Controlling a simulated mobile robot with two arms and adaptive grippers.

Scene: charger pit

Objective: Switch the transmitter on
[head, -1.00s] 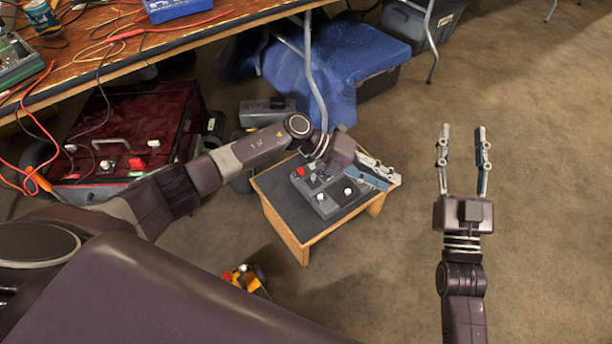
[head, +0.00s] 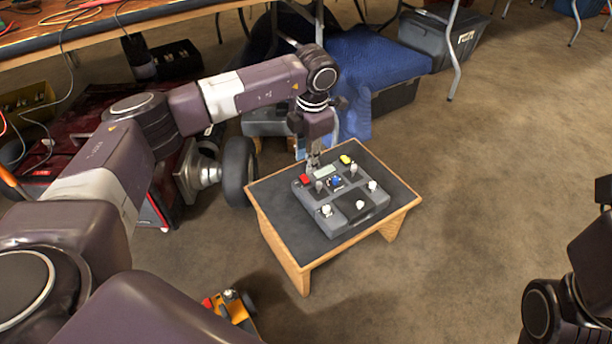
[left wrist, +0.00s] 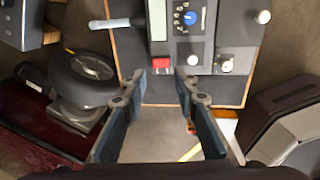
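The transmitter (head: 343,213) is a grey box on a small wooden stool with a dark top. It carries a red switch (head: 304,180), a blue knob (head: 336,182), a yellow button (head: 346,159) and several white-topped controls. My left gripper (head: 313,163) points down at the transmitter's far left corner, close to the red switch. In the left wrist view the gripper (left wrist: 160,84) is open and empty. The red switch (left wrist: 161,63) shows just beyond the gap between its fingertips; contact is not visible. Of my right side only arm parts show at the right edge.
A black wheel (head: 239,172) stands close left of the stool (head: 290,262). A blue cloth (head: 372,62) covers something behind it, beside a grey bin (head: 436,40). An orange toy vehicle (head: 232,308) is on the floor in front. Carpet to the right is clear.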

